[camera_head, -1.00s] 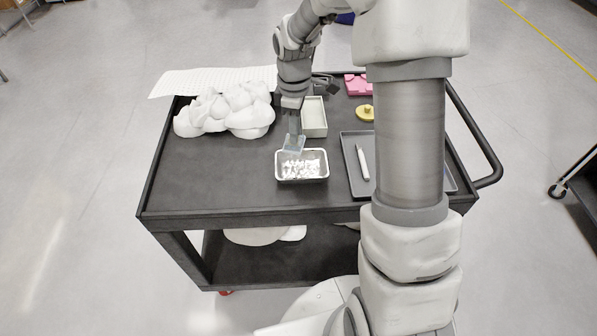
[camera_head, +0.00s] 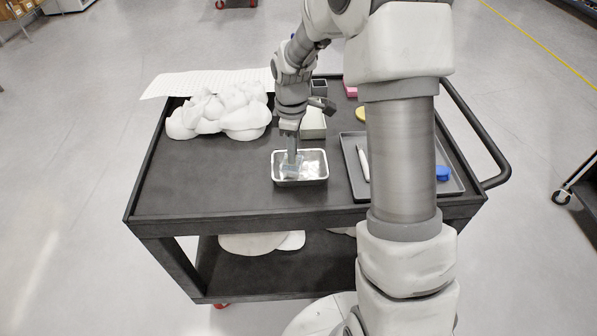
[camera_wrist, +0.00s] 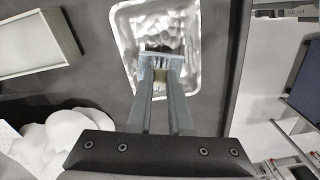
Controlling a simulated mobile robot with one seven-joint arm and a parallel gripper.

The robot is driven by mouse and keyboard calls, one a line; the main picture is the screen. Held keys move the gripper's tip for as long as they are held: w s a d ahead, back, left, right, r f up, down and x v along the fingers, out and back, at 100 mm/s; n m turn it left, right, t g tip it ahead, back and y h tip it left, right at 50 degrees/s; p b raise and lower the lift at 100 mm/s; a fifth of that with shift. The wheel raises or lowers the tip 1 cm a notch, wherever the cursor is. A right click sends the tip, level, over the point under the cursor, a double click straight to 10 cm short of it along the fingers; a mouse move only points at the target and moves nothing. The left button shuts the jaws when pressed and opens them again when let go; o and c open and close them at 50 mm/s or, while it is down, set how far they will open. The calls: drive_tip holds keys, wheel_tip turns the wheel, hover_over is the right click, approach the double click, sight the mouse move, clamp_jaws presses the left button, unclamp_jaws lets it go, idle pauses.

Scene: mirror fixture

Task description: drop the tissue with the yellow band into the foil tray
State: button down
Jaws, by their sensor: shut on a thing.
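The foil tray (camera_head: 313,180) is a small shiny silver tray near the front middle of the cart top. It also shows in the wrist view (camera_wrist: 192,72), below my fingers. My gripper (camera_head: 291,160) points down over the left part of the tray. In the wrist view my gripper (camera_wrist: 160,78) is shut on a small pale bluish-grey piece (camera_wrist: 160,60), which I take for the tissue. A yellowish patch shows between the fingers. The tissue is within the tray's outline; I cannot tell whether it touches the tray floor.
A pale green box (camera_head: 314,122) stands just behind the tray. White lumpy bags (camera_head: 218,112) lie at back left. A grey tray (camera_head: 350,160) with a white pen-like thing (camera_head: 363,163) and a blue item (camera_head: 442,173) is to the right. The cart's front left (camera_head: 200,185) is clear.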

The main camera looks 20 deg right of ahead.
drive_tip(key=c, duration=0.8)
unclamp_jaws()
drive_tip(key=shift+o, duration=0.2)
drive_tip(key=shift+r, duration=0.15)
wheel_tip(320, 180, up, 17)
drive_tip(key=p, duration=0.2)
drive_tip(key=shift+s+r, duration=0.1)
drive_tip(key=shift+r, duration=0.1)
drive_tip(key=s+r+m+t, duration=0.2)
drive_tip(key=s+m, duration=0.4)
drive_tip(key=s, duration=0.6)
drive_tip(key=s+r+m+t, duration=0.3)
drive_tip(key=s+m, duration=0.3)
drive_tip(key=s, duration=0.6)
drive_tip(key=shift+r+m+t, duration=0.25)
drive_tip(key=shift+m+t, duration=0.05)
drive_tip(key=shift+m, duration=0.1)
